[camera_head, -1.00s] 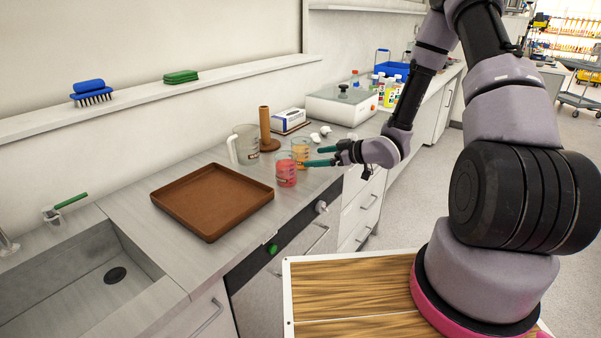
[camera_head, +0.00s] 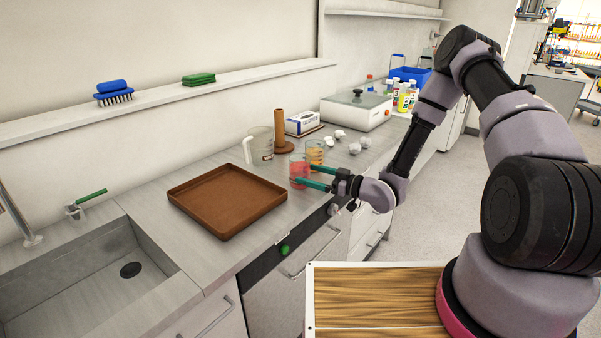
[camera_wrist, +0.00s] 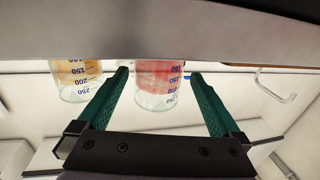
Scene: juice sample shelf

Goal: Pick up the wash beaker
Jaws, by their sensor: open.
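Two small graduated beakers stand side by side near the counter's front edge. One beaker with red contents (camera_head: 297,172) also shows in the wrist view (camera_wrist: 158,78). The other beaker, with orange contents (camera_head: 315,153), also shows in the wrist view (camera_wrist: 76,76). A larger clear jug with a white handle (camera_head: 261,146) stands behind them. No label shows which one is the wash beaker. My gripper (camera_head: 303,175) is open, its green fingers level and pointing at the red beaker. In the wrist view the red beaker sits between the fingers (camera_wrist: 160,82), with gaps visible; contact cannot be told.
A brown tray (camera_head: 228,203) lies left of the beakers, beside a sink (camera_head: 95,275). A brown upright post on a round base (camera_head: 281,130), crumpled white pieces (camera_head: 340,134), a glove box (camera_head: 303,123) and a white device (camera_head: 355,111) stand behind and to the right.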

